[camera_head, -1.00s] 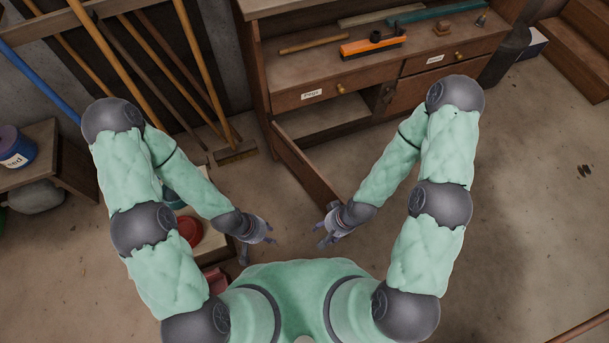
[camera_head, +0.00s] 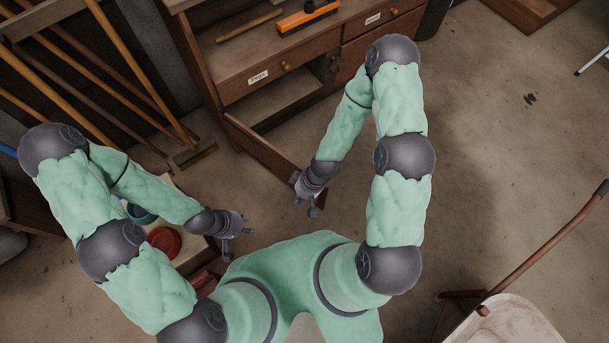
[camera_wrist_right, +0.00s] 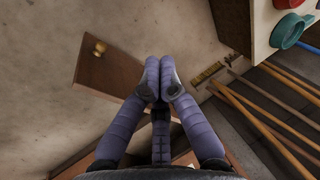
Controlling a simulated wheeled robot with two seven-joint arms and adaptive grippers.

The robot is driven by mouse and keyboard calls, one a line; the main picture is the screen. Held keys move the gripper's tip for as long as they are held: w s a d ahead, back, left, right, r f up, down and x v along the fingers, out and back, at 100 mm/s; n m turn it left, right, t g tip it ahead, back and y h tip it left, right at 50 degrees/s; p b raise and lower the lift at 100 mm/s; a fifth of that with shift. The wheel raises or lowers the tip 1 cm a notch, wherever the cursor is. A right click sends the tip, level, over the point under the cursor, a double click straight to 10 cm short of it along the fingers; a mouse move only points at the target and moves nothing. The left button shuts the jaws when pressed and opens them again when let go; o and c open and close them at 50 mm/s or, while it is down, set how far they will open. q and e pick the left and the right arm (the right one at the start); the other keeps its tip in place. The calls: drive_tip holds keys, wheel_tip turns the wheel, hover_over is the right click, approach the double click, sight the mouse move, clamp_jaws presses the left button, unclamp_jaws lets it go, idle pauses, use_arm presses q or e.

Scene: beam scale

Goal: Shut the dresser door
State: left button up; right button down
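The wooden dresser (camera_head: 245,62) stands at the top of the head view. Its lower left door (camera_head: 262,147) hangs open, swung out toward me, and shows a dark bare compartment behind it. The right wrist view shows the door (camera_wrist_right: 115,75) with its round brass knob (camera_wrist_right: 99,48), left of the fingers. My left gripper (camera_head: 246,224) is left of the door, open and empty.
A broom (camera_head: 192,155) and several long poles lean on the left. A red round dish (camera_head: 164,242) sits on a low stand beside my left arm. A wheelbarrow (camera_head: 505,325) stands at the lower right.

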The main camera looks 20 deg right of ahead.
drive_tip(key=w+d+f+n+g+h, duration=0.1)
drive_tip(key=w+d+f+n, duration=0.15)
drive_tip(key=w+n, duration=0.55)
drive_tip(key=w+d+f+n+g, duration=0.1)
drive_tip(key=w+d+f+n, duration=0.2)
drive_tip(key=n, duration=1)
drive_tip(key=d+b+x, duration=0.1)
drive_tip(key=b+x, duration=0.4)
drive_tip(key=x, duration=0.4)
drive_tip(key=w+d, duration=0.1)
drive_tip(key=w+d+b, duration=0.1)
drive_tip(key=d, duration=0.1)
drive_tip(key=shift+d, duration=0.25)
